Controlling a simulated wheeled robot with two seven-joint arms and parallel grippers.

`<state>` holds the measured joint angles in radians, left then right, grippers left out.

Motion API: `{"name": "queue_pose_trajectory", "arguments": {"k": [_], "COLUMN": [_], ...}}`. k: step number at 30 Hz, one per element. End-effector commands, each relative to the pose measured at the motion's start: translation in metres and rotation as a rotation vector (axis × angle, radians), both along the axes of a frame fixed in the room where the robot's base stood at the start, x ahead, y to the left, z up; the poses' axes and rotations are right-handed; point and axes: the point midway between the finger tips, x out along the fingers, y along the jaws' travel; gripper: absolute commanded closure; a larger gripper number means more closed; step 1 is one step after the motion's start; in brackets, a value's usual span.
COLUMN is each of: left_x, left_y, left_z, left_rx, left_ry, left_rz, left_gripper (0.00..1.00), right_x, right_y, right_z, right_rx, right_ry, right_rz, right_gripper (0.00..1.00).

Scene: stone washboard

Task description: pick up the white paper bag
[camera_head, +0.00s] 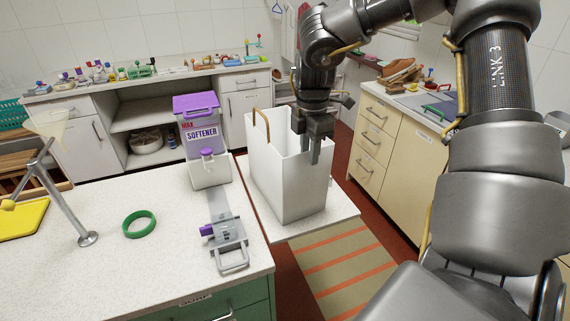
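The white paper bag (283,183) stands upright and open at the top on a low white shelf, right of the near counter. One tan handle (262,127) rises at its left rim; a second handle does not show and may be hidden behind my gripper. My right gripper (311,148) points down at the bag's right rim, its fingertips overlapping the upper right wall in the picture. I cannot tell whether the fingers are closed on the rim or a handle. My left gripper is not in view.
A purple softener box (198,122) and a white dispenser (210,171) stand on the counter (160,275) left of the bag. A green ring (139,224) and a metal stand (64,200) are further left. Cream drawers (377,150) stand to the right.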

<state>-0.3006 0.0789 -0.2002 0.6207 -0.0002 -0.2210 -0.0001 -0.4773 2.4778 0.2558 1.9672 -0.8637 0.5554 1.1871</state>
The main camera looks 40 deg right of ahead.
Motion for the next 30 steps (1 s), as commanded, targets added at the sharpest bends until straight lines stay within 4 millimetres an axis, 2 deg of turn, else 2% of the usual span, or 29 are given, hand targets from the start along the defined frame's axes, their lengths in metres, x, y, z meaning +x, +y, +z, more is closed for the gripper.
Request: {"name": "queue_pose_trajectory", "arguments": {"k": [4,11,18,30], "left_x": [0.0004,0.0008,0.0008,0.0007], "left_y": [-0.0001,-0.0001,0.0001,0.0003], "left_z": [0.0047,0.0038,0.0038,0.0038], "left_rx": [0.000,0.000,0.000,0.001], "left_ry": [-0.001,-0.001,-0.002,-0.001], "left_rz": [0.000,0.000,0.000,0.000], "left_gripper": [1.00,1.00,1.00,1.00], "right_x": [-0.0005,-0.0001,0.0000,0.0001], "right_y": [-0.0002,-0.0002,-0.0002,-0.0002], "right_z": [-0.0125,-0.0145,-0.0143,-0.0140], "right_rx": [0.001,0.001,0.000,0.000], "right_ry": [0.002,0.000,0.000,-0.001], "right_rz": [-0.002,-0.002,-0.002,-0.001], "right_gripper": [0.72,0.72,1.00,1.00]}}
